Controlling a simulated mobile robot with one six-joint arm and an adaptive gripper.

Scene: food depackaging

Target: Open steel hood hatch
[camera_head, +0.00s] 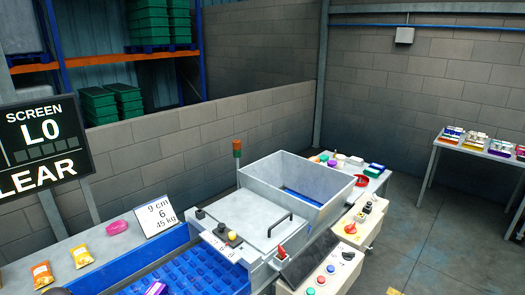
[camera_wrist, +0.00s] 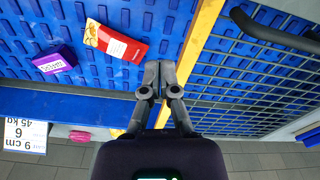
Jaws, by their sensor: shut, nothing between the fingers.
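My gripper (camera_wrist: 158,68) shows in the wrist view, shut and empty, above the edge between the blue conveyor and a wire mesh panel. The hood does not show in the wrist view. My gripper is not clearly visible in the head view, so its distance to the hatch cannot be judged there.
The mesh panel (camera_wrist: 250,85) has a yellow edge and a dark bar handle (camera_wrist: 275,32). A red packet (camera_wrist: 115,42) and purple packet (camera_wrist: 54,62) lie on the conveyor (camera_head: 195,270). An open steel bin (camera_head: 310,197), control boxes (camera_head: 330,272) and a signal light (camera_head: 237,149) stand around the hood.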

